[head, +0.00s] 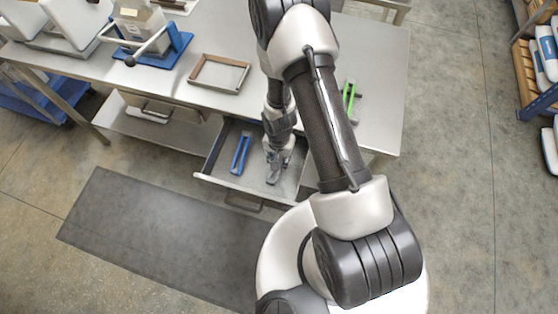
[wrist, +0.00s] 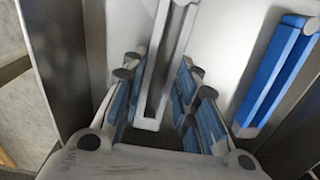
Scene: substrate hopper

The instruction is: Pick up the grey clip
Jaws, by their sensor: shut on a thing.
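The grey clip (wrist: 152,100) is a long, pale, U-shaped bar between the fingers of my gripper (wrist: 160,72) in the wrist view. My gripper is shut on it, with blue-padded fingers on both sides. In the head view, my gripper (head: 278,156) reaches down into the open drawer (head: 222,175), and the clip's end (head: 273,180) shows just below the fingers. The far end of the clip runs out of the top of the wrist view. I cannot tell whether the clip still touches the drawer floor.
A blue clip (head: 241,153) lies left of my gripper in the drawer; it is on the right in the wrist view (wrist: 278,72). The drawer walls are close around. On the bench (head: 385,75) are a green clip (head: 348,95) and a shallow tray (head: 218,88).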

